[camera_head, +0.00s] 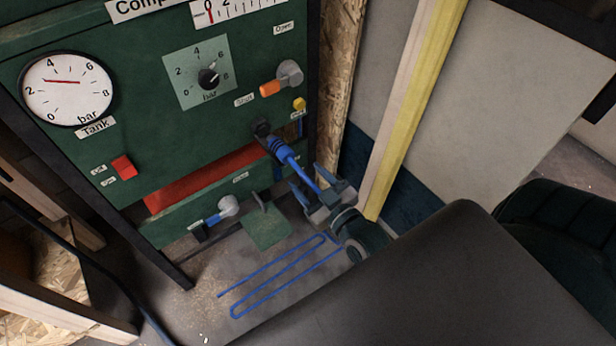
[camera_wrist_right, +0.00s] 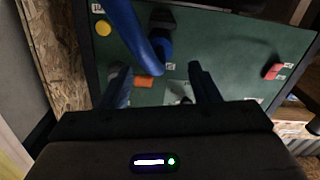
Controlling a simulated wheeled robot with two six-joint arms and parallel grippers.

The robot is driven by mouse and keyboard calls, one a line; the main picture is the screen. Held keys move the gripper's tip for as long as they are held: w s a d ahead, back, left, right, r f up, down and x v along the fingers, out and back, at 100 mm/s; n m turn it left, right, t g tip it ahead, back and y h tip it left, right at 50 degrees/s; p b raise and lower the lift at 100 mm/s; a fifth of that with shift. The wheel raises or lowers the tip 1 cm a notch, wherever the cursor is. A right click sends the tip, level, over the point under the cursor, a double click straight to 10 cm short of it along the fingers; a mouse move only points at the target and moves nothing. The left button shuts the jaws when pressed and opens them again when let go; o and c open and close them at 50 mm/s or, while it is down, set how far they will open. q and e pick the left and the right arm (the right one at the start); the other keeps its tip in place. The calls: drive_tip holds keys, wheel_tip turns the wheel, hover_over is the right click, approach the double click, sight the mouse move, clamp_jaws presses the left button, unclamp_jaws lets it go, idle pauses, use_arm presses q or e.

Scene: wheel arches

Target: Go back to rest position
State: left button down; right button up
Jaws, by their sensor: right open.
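My right gripper (camera_head: 311,184) is in front of the lower right of the green panel (camera_head: 150,150). Its two fingers are apart, and they also show apart in the right wrist view (camera_wrist_right: 158,72). A blue hose with a thick ribbed end (camera_head: 283,152) is plugged into a black socket on the panel and runs down toward the gripper. In the right wrist view the blue hose (camera_wrist_right: 130,28) passes close in front of the fingers; I cannot tell whether they touch it. My left gripper is not in view.
The panel carries a tank gauge (camera_head: 66,88), a pressure knob (camera_head: 208,79), an orange-handled valve (camera_head: 283,79), a blue-handled valve (camera_head: 223,210) and a red switch (camera_head: 123,166). Blue tubing (camera_head: 270,284) lies on the floor. A yellow-edged post (camera_head: 415,100) stands at the right.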

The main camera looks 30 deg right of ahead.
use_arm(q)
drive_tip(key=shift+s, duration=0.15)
